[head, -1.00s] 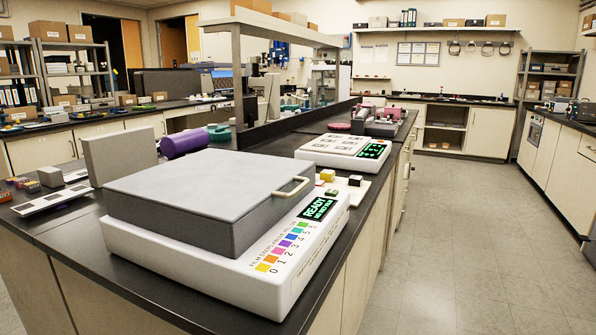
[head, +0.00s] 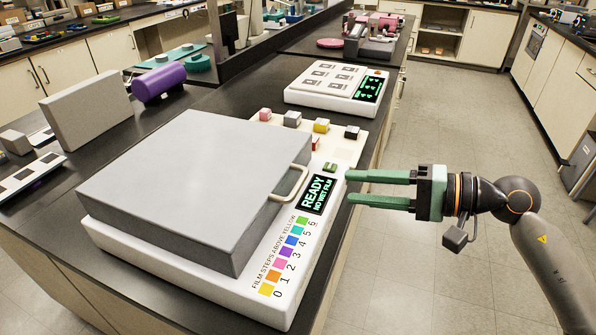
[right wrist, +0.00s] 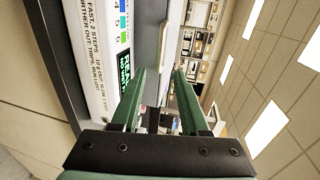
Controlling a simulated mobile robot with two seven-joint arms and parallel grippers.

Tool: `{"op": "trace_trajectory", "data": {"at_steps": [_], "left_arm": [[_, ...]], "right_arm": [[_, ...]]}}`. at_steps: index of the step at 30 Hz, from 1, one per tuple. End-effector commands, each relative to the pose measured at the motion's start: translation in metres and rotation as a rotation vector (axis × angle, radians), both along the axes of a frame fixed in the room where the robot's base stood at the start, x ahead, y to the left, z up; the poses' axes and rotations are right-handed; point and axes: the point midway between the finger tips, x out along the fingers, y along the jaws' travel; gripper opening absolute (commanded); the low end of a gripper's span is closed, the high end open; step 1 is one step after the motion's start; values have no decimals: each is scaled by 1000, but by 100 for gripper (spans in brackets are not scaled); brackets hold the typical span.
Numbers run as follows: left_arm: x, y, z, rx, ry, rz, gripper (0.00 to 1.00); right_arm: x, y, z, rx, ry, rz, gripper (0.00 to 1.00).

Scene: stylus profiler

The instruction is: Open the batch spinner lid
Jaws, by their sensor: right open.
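The batch spinner (head: 105,238) is a white box on the black bench. Its grey square lid (head: 190,180) lies flat and closed on top. A cream bar handle (head: 291,184) sticks out from the lid's right side; it also shows in the right wrist view (right wrist: 163,45). The front panel has a display (head: 318,190) reading "READY NO WET FILM" and a colour step chart. My right gripper (head: 348,187) is open and empty, to the right of the display and handle, apart from the handle. Its green fingers point left towards the machine. My left gripper is not in view.
Small coloured cubes (head: 321,126) sit on the white strip behind the lid. A second white device (head: 335,84) stands farther back. A purple cylinder (head: 160,83) and an upright grey block (head: 88,108) stand behind left. The aisle floor at right is clear.

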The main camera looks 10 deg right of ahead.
Motion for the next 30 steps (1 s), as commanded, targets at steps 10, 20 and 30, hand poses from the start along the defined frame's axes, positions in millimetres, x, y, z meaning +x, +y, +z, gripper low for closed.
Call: {"op": "trace_trajectory", "data": {"at_steps": [10, 20, 30], "left_arm": [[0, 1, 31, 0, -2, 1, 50], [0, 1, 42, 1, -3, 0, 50], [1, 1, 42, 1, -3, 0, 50]], "right_arm": [[36, 57, -8, 6, 1, 4, 45], [59, 89, -20, 4, 0, 2, 45], [61, 92, -23, 2, 1, 2, 45]]}}
